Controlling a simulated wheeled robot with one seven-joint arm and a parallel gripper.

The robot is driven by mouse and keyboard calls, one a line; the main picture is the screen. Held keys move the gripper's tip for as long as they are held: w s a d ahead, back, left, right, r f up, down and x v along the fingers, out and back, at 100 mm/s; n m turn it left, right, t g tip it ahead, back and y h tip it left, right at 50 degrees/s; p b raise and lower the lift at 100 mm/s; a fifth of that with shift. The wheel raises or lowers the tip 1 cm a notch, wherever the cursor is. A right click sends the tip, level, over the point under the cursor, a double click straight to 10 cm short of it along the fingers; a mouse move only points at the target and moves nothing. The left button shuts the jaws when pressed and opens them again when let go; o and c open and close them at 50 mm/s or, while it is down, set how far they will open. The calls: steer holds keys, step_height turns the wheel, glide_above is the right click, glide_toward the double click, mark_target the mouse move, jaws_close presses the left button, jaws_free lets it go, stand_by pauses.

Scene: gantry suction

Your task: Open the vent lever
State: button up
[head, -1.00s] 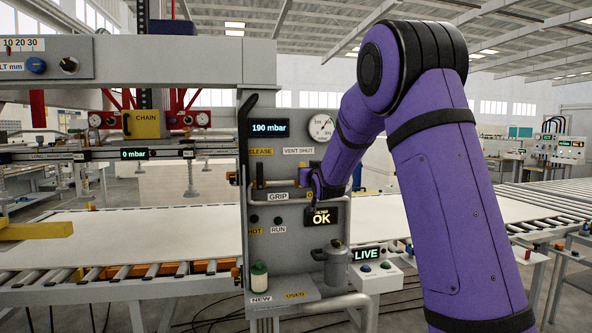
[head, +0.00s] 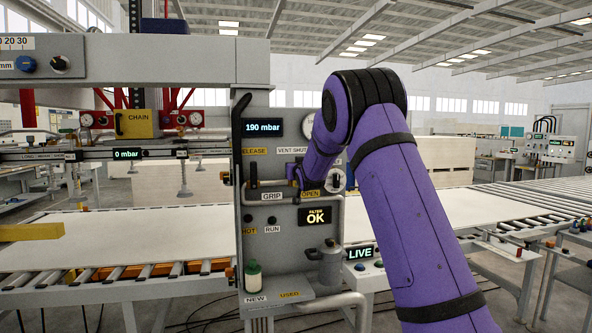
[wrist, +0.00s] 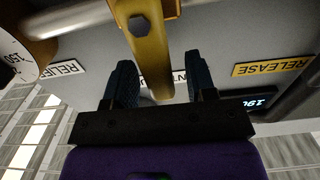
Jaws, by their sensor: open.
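The vent lever (wrist: 152,55) is a yellow bar with a dark hex bolt, seen close up in the wrist view. It reaches down between the two fingers of my gripper (wrist: 162,84), which is open. A gap shows on each side of the lever, wider on the right. In the head view my gripper (head: 299,178) is at the grey panel (head: 285,225), between the VENT SHUT label (head: 292,150) and the OPEN label (head: 310,193). The lever is mostly hidden there by my gripper and arm.
A display (head: 263,128) reads 190 mbar. The RELEASE label (head: 255,151) and a grey handle bar (head: 265,184) are left of my gripper. A round gauge (head: 308,122) is partly behind my arm.

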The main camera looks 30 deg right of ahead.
jaws_close()
steer(key=shift+d, duration=0.1)
steer(key=shift+s+d+f+m, duration=0.15)
steer(key=shift+d+m, duration=0.25)
steer(key=shift+m, duration=0.55)
steer(key=shift+s+d+f+m, duration=0.1)
steer(key=shift+d+m, duration=0.35)
steer(key=shift+m, duration=0.55)
steer(key=shift+s+d+f+m, duration=0.15)
steer(key=shift+d+m, duration=0.25)
steer(key=shift+m, duration=0.55)
jaws_free()
